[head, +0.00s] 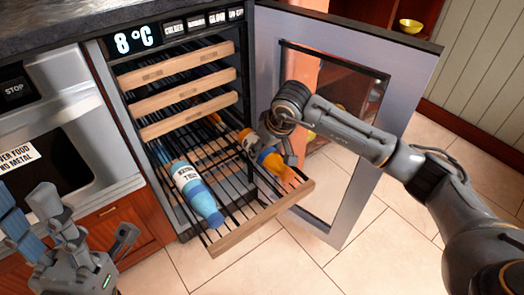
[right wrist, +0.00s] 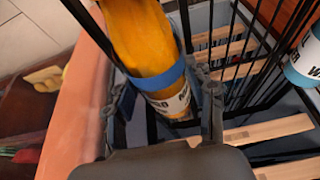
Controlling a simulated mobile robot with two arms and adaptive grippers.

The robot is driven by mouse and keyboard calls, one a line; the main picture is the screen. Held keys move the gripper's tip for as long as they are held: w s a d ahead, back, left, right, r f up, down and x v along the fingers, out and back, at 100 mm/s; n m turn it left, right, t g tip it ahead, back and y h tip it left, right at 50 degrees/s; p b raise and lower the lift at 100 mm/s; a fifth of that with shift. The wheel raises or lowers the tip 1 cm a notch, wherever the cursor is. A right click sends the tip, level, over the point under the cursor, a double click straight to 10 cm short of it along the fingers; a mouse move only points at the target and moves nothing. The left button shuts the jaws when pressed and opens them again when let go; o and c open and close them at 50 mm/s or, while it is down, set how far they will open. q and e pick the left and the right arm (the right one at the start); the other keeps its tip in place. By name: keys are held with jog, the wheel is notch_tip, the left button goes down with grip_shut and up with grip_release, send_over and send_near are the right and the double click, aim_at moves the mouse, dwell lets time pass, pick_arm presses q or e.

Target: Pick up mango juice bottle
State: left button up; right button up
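The mango juice bottle is orange with a blue band and a white label. It lies on the pulled-out bottom rack in the head view (head: 272,161) and fills the upper middle of the right wrist view (right wrist: 145,40). My right gripper (head: 272,146) is over this bottle. In the right wrist view its two fingers (right wrist: 160,108) stand on either side of the bottle. The right finger is close to the blue band, and a gap shows at the left finger, so it looks open. My left gripper (head: 88,222) is open and empty at lower left, away from the rack.
A blue water bottle (head: 197,190) lies on the left of the same rack (head: 262,219). Shut wooden-fronted racks (head: 180,87) sit above. The open cooler door (head: 350,190) stands close to my right arm. An oven (head: 45,130) is at left. The tiled floor in front is clear.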

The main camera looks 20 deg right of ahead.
jog(key=shift+r, duration=0.1)
jog(key=c, duration=0.6)
jog(key=shift+r, duration=0.1)
